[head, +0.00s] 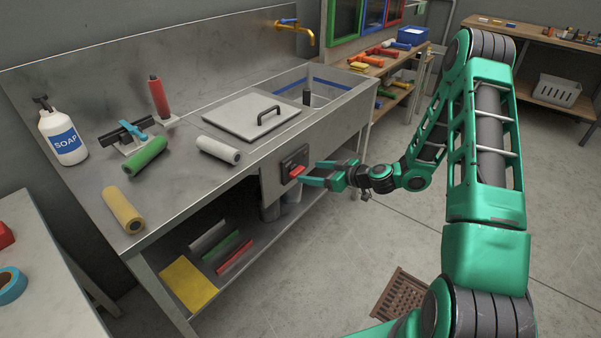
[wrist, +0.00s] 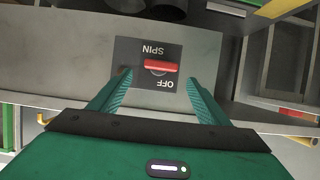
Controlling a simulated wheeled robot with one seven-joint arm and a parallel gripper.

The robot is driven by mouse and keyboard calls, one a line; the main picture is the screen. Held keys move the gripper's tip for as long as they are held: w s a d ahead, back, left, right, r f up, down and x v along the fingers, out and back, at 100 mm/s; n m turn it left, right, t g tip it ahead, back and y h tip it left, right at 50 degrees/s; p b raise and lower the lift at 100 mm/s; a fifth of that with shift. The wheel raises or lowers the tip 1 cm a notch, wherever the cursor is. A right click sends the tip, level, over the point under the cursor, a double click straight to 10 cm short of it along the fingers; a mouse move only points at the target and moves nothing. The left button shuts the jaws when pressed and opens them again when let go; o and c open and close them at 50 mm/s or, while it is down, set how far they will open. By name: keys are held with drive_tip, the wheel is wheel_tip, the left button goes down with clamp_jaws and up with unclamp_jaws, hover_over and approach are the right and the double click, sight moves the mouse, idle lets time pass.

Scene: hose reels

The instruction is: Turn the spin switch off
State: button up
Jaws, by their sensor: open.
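The spin switch is a red lever (head: 296,172) on a dark plate (head: 287,160) on the front of the metal sink bench. In the wrist view the red lever (wrist: 161,66) lies crosswise between the upside-down words SPIN and OFF on the dark plate (wrist: 135,48). I cannot tell which word it is set to. My gripper (head: 310,172) is open in front of the plate, and its green fingers also show in the wrist view (wrist: 158,76), one on each side of the lever. I see no clear contact with the lever.
The metal bench (head: 185,190) holds a soap bottle (head: 63,135), several rollers and a lid with a handle (head: 252,116). A shelf with squeegees and a yellow sheet (head: 187,283) lies below. A brown crate (head: 403,294) stands on the floor. Floor right of the bench is mostly clear.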

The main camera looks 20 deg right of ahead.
sight(298, 170)
drive_tip(key=shift+x, duration=3.15)
drive_tip(key=shift+r, duration=0.1)
drive_tip(key=c, duration=1.1)
